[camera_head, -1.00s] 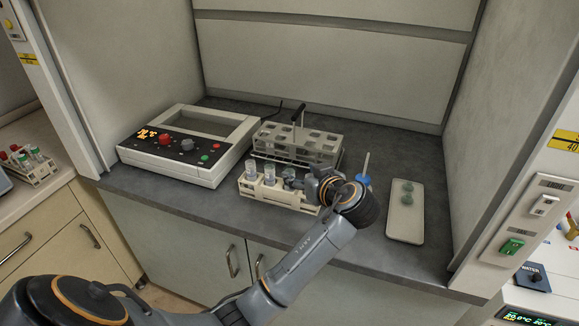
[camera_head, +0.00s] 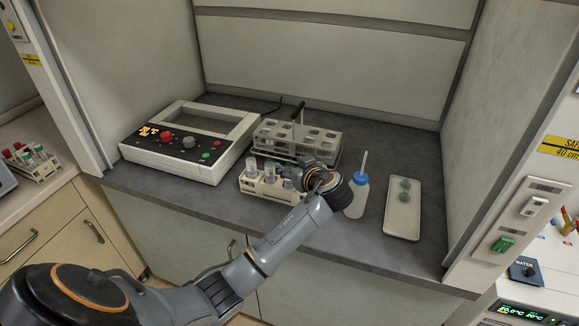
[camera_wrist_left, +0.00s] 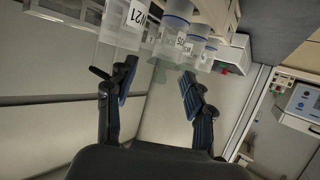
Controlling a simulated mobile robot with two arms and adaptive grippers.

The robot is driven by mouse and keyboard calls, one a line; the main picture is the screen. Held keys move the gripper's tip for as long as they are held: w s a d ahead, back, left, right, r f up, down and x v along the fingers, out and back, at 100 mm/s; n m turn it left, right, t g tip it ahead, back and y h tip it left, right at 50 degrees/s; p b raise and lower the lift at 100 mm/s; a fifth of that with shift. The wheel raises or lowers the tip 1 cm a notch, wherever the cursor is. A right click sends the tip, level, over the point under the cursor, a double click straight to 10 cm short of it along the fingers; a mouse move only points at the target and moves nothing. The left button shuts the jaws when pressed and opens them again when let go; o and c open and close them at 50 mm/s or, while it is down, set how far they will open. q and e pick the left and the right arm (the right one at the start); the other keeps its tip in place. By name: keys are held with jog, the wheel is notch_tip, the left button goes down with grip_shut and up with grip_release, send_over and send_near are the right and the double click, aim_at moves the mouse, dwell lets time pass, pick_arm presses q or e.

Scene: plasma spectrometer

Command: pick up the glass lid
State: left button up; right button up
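Two small greenish glass lids, one behind the other (camera_head: 405,184) (camera_head: 403,196), lie on a white tray (camera_head: 402,222) at the right in the head view. My left gripper (camera_head: 303,168) is over the right end of the vial rack, left of that tray. In the left wrist view its two fingers (camera_wrist_left: 157,85) stand apart. A pale green, see-through piece (camera_wrist_left: 161,72) shows between or behind the fingertips, close to the labelled vials (camera_wrist_left: 176,28); I cannot tell whether it is a lid or whether the fingers touch it. My right gripper is not in view.
A small white rack (camera_head: 262,190) holds several vials below a larger grey tube rack (camera_head: 320,140). A blue-capped bottle (camera_head: 357,203) stands between the gripper and the tray. A white heater box (camera_head: 175,163) is at the left. The counter behind the tray is clear.

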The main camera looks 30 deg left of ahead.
pick_arm(q)
jog(key=c, duration=0.5)
jog(key=shift+o, duration=0.2)
jog(key=shift+r, duration=0.15)
